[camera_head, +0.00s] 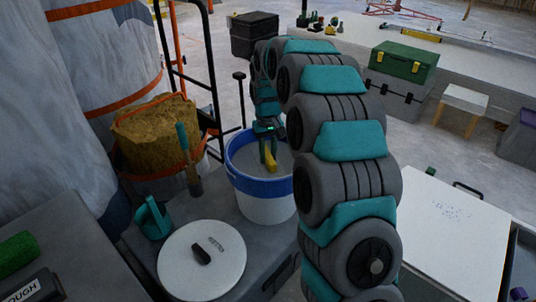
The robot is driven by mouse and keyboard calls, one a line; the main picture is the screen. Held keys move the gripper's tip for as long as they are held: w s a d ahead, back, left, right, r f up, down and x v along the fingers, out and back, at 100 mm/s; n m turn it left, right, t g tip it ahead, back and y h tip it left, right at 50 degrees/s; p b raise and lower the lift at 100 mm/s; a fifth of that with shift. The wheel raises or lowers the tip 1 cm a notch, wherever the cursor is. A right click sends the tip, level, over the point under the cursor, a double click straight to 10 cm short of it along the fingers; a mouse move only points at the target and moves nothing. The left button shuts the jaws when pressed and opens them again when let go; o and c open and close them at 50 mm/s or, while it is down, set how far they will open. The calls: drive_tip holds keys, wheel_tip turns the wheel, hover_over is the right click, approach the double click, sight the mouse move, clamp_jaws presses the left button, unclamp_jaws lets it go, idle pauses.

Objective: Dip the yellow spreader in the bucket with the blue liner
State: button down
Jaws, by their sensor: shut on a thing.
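The bucket (264,205) is white with a blue liner folded over its rim. It stands upright on a dark grey surface in the middle of the view. My gripper (268,141) is over the bucket's opening, pointing down, and is shut on the yellow spreader (271,160). The spreader's yellow part is inside the outline of the rim, above or against the pale grey contents (287,158). I cannot tell whether it touches them. My arm arches in from the right and hides some of the area behind the bucket.
A round white lid (202,262) with a dark handle lies in front of the bucket. A teal container (153,220) and a teal-handled tool (188,165) stand to its left. A black cart frame (212,95) rises behind. A white-topped box (445,225) is at right.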

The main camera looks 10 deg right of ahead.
wheel_tip(320, 180, up, 11)
drive_tip(key=p, duration=0.3)
idle(0.9)
idle(0.3)
